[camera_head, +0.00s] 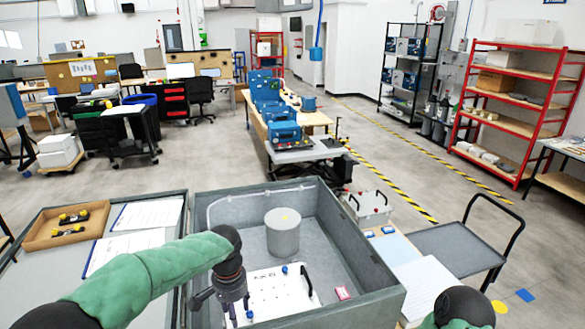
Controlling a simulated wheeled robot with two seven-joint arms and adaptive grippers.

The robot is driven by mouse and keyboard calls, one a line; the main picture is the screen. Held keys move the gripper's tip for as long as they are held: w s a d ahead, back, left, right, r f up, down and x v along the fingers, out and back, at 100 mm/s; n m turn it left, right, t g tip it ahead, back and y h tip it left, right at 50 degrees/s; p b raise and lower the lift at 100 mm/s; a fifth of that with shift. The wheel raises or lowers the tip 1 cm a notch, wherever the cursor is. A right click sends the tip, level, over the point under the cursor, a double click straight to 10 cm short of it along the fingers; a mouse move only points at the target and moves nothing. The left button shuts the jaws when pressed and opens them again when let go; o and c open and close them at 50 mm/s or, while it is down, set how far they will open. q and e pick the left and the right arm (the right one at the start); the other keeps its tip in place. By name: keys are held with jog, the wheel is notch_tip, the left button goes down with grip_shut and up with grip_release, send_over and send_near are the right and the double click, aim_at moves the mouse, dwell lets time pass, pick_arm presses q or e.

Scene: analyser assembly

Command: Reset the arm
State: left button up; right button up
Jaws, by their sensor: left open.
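My left arm (150,278), in a green sleeve, reaches in from the lower left. Its dark left gripper (230,302) points down over the near left part of a grey open box (376,268). The gripper is open, and I see nothing held in it. Below and beside it is a white panel (282,291) with a black handle and blue knobs. I cannot tell whether the gripper touches the panel. Only a green and black part of my right arm (462,307) shows at the bottom right; its gripper is out of view.
A grey cylinder (282,238) stands in the box, with a small red item (342,293) near the front right. Left of it, a brown tray (40,236) holds yellow and black tools beside white sheets (148,214). A grey cart (450,248) stands to the right.

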pick_arm(q)
jog(key=s+d+f+n+h+b, duration=0.1)
jog(key=s+f+b, duration=0.15)
jog(key=f, duration=0.75)
jog(key=s+d+f+h+b, duration=0.15)
jog(key=f+b, duration=0.25)
jog(key=f, duration=0.7)
jog(key=s+d+f+n+h+b, duration=0.1)
jog(key=s+d+f+b, duration=0.15)
jog(key=f, duration=0.75)
jog(key=s+f+n+b, duration=0.5)
jog(key=s+f+b, duration=0.4)
jog(key=s+f, duration=0.7)
notch_tip(320, 180, down, 5)
jog(key=shift+s+r, duration=0.2)
pick_arm(e)
notch_tip(320, 180, down, 18)
jog(key=shift+s+f, duration=0.15)
jog(key=shift+f, duration=0.05)
pick_arm(q)
jog(key=shift+h, duration=0.25)
